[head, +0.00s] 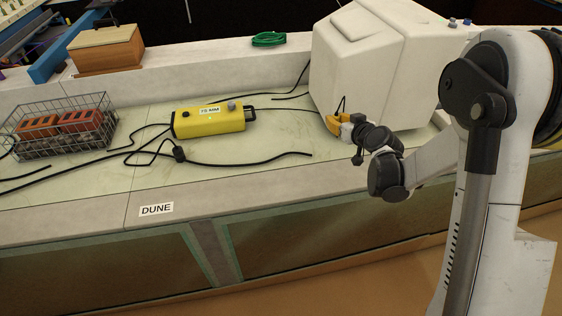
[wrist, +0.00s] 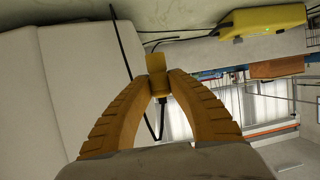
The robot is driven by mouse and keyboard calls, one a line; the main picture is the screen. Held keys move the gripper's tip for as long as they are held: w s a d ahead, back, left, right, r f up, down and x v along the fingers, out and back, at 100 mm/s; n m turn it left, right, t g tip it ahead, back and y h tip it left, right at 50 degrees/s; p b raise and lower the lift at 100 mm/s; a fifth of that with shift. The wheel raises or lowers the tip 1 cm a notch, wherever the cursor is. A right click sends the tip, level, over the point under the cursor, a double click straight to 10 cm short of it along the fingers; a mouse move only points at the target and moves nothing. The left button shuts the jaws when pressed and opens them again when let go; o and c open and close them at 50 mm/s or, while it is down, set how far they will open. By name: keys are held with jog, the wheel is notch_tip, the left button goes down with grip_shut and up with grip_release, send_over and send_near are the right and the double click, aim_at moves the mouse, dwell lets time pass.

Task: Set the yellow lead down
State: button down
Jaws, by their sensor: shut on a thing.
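My gripper (head: 335,122) is shut on the yellow lead, its ochre fingers in front of the white housing's lower left side, over the pale bench top. In the wrist view my gripper (wrist: 160,84) pinches the lead's yellow end (wrist: 155,62) between its fingertips. A thin black cable runs from this end, bends sharply and passes up along the white housing. In the head view the yellow end is hard to tell from the fingers. A short loop of its black cable (head: 342,103) shows above them. I cannot tell whether the lead touches the bench.
The white housing (head: 370,62) stands close behind my gripper. A yellow box (head: 208,122) lies left, with black cables (head: 230,164) around it. A wire basket (head: 62,145), wooden box (head: 106,56) and green coil (head: 268,39) lie farther off. A "DUNE" label (head: 156,209) marks the front ledge.

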jog(key=shift+y, duration=0.3)
jog(key=a+f+b, duration=0.1)
jog(key=a+f, duration=0.2)
jog(key=a, duration=0.1)
jog(key=a+f+b, duration=0.2)
jog(key=a+f, duration=0.2)
jog(key=a, duration=0.1)
jog(key=a+f+b, duration=0.1)
jog(key=a+f, duration=0.3)
jog(key=a, duration=0.1)
jog(key=shift+w+a+b, duration=0.1)
jog(key=shift+w+b, duration=0.3)
notch_tip(320, 180, down, 4)
jog(key=shift+f+b, duration=0.1)
jog(key=shift+b, duration=1.1)
jog(key=shift+r, duration=0.2)
jog(key=shift+f, duration=0.15)
jog(key=c, duration=1.4)
grip_release()
jog(key=shift+o, duration=0.2)
